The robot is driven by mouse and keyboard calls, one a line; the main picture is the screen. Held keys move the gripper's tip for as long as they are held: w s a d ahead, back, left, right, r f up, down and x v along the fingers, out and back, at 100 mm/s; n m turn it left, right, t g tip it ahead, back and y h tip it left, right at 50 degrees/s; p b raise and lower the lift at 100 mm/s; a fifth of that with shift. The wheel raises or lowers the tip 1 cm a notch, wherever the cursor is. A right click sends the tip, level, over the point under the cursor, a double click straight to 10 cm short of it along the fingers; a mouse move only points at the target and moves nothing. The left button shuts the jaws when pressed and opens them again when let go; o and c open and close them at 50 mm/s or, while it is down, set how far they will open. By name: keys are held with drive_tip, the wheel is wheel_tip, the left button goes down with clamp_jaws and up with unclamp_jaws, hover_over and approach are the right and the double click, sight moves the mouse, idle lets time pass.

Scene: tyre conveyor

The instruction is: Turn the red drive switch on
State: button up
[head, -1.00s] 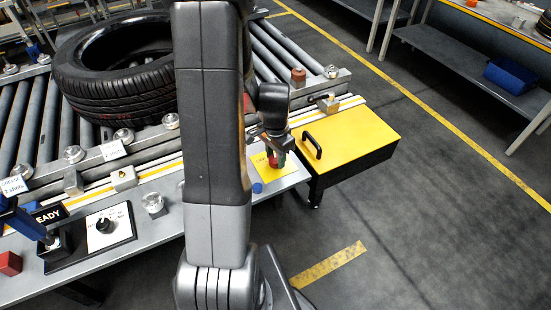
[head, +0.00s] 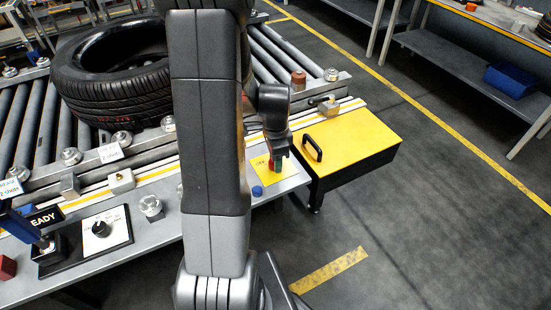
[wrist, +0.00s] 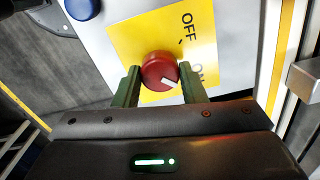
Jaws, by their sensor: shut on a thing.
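The red drive switch (wrist: 158,68) is a round knob on a yellow plate (wrist: 135,40) lettered OFF and ON. Its white mark shows on the lower right side of the knob, nearer the ON lettering than OFF. My gripper (wrist: 160,78) is shut on the knob, with one green finger on each side. In the head view, my gripper (head: 276,160) reaches down onto the yellow plate (head: 262,172) at the right end of the grey panel. There it mostly hides the knob.
A blue button (head: 257,191) sits beside the plate; it also shows in the wrist view (wrist: 82,8). A yellow-topped box (head: 350,143) with a black handle stands close to the right. A tyre (head: 110,75) lies on the rollers. Floor at right is clear.

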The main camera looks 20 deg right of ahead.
drive_tip(key=o, duration=1)
wheel_tip(320, 180, up, 14)
drive_tip(key=shift+f, duration=0.1)
idle(0.4)
wheel_tip(320, 180, down, 14)
drive_tip(key=shift+r, duration=0.1)
idle(0.4)
drive_tip(key=shift+r, duration=0.15)
